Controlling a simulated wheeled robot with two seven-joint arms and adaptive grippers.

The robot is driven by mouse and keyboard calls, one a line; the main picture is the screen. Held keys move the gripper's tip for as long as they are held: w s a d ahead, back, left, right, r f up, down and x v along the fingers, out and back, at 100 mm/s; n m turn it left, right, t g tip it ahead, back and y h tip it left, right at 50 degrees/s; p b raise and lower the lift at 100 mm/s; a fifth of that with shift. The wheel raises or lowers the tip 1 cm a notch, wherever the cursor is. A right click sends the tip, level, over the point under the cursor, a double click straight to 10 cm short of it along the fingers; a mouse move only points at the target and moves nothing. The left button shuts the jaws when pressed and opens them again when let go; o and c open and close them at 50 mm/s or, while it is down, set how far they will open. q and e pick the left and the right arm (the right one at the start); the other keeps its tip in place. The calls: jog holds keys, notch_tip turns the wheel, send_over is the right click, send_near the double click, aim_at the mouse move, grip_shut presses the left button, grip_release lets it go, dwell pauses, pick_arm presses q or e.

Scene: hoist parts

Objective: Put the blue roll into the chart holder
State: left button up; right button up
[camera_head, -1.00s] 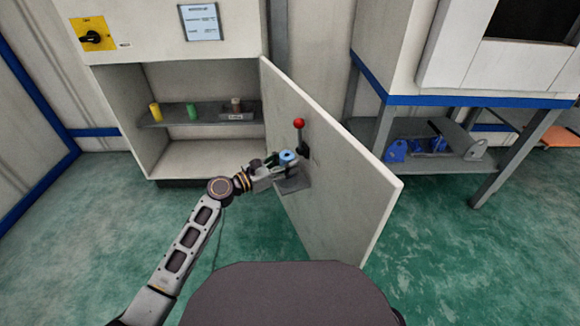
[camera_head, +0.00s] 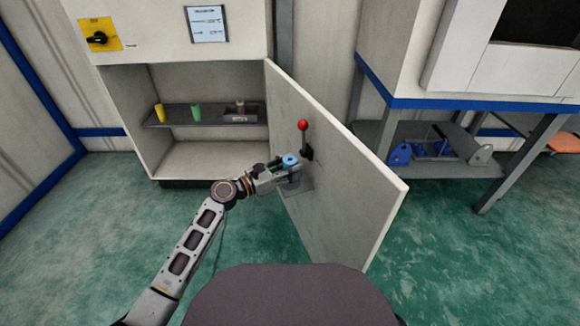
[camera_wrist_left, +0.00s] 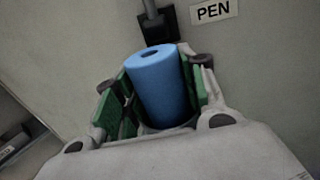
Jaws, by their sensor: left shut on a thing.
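The blue roll (camera_head: 290,159) is upright in my left gripper (camera_head: 284,166), beside the inner face of the open cabinet door. In the left wrist view the blue roll (camera_wrist_left: 159,86) stands between the green finger pads, its hollow top towards the door. The left gripper is shut on it. The chart holder seems to be the grey bracket (camera_head: 303,187) on the door, just below the roll and partly covered by the gripper. I cannot tell whether the roll's lower end is inside it. My right gripper is not in view.
The door (camera_head: 345,190) stands open, with a red-knobbed lever (camera_head: 303,126) close above the roll. The cabinet shelf (camera_head: 180,119) holds a yellow roll (camera_head: 160,112), a green roll (camera_head: 196,112) and a brown one in a grey holder. A bench with blue parts stands right.

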pick_arm(q)
jog(key=shift+f, duration=0.1)
jog(key=o, duration=1)
jog(key=shift+o, duration=0.2)
jog(key=shift+r, duration=0.7)
jog(key=shift+s+a+f+p, duration=0.1)
jog(key=shift+s+a+p, duration=0.35)
jog(key=shift+a, duration=0.15)
jog(key=p+v, duration=0.2)
jog(key=v, duration=0.8)
jog(key=shift+s+a+p, duration=0.15)
jog(key=shift+a+p, duration=0.05)
jog(key=shift+p, duration=0.1)
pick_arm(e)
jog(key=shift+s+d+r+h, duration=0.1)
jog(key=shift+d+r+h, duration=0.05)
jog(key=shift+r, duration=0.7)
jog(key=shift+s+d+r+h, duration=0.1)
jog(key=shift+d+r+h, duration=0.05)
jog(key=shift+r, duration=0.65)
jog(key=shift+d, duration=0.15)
pick_arm(q)
jog(key=shift+f, duration=0.1)
